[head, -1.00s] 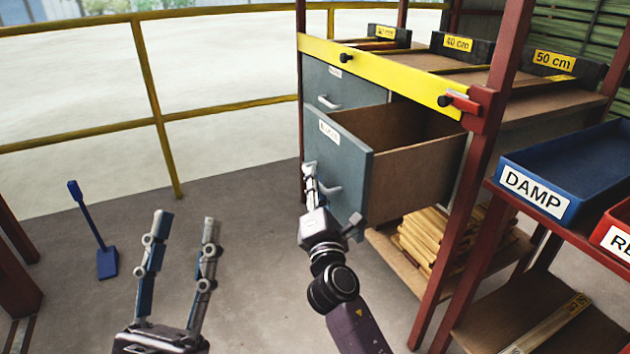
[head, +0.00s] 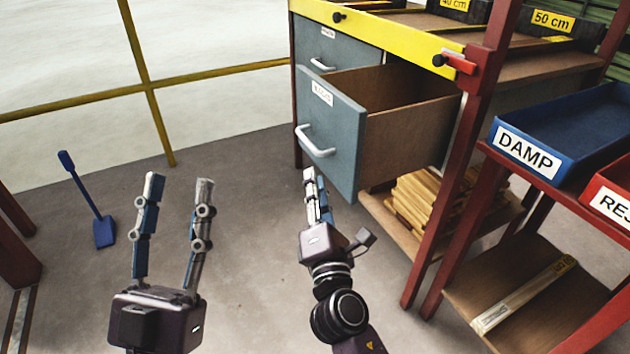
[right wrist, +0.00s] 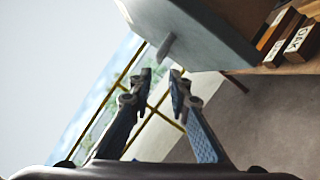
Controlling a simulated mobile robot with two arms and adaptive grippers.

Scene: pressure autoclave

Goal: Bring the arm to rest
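My right gripper (head: 312,178) is in front of and just below the pulled-out lower drawer (head: 334,143) in the head view, apart from its handle (head: 315,143). In the right wrist view its two fingers (right wrist: 160,82) stand apart with nothing between them, and the drawer (right wrist: 195,28) is above them. My left gripper (head: 178,185) is at the lower left of the head view, fingers spread and empty, over bare floor. The drawer stands open, and the part of its inside that shows looks empty.
A yellow bar (head: 385,35) crosses the bench front. Stacked wood (head: 425,200) lies on the shelf under the drawer. A blue DAMP tray (head: 560,140) and a red tray (head: 612,190) are at the right. A blue shovel-like tool (head: 90,205) is at the left. Floor between is clear.

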